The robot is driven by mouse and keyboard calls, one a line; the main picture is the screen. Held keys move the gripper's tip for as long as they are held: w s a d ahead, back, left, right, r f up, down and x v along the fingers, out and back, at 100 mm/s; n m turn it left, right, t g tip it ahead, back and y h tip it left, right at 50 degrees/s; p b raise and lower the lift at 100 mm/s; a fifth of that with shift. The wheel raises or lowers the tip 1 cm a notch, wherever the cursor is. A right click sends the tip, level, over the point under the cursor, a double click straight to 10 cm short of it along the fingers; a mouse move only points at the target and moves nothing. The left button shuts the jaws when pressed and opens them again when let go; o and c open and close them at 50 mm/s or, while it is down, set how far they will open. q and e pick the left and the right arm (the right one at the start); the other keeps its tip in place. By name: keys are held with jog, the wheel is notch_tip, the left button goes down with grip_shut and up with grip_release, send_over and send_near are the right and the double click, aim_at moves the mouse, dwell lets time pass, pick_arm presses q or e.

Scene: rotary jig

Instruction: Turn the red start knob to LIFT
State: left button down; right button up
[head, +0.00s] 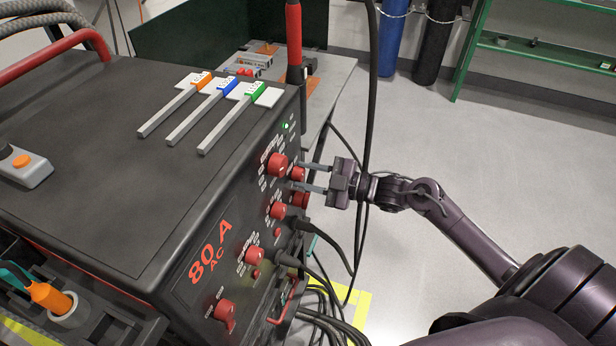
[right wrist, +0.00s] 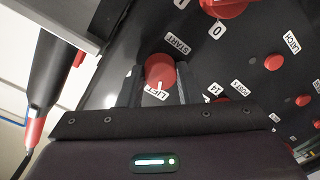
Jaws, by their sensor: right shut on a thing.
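The red start knob (right wrist: 160,70) sits on the black front panel of the welding machine (head: 190,255). The right wrist view shows the label START (right wrist: 177,44) above it and the label LIFT (right wrist: 149,90) below it. The knob's white mark is at its lower side, towards LIFT. My right gripper (right wrist: 160,82) has one finger on each side of the knob and is shut on it. In the head view my right gripper (head: 298,175) reaches the panel from the right, and its fingers partly hide the knob. My left gripper is not in view.
Other red knobs (head: 277,164) are close around on the panel. More cables (head: 325,285) run from the panel's lower part. Three filler-rod holders (head: 205,112) lie on the machine's top. The floor at right is clear.

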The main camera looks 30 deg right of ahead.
dwell(0.4)
jog(key=o, duration=1)
jog(key=shift+c, duration=0.2)
jog(key=shift+s+d, duration=0.35)
jog(key=v, duration=0.7)
jog(key=shift+w+f, duration=0.1)
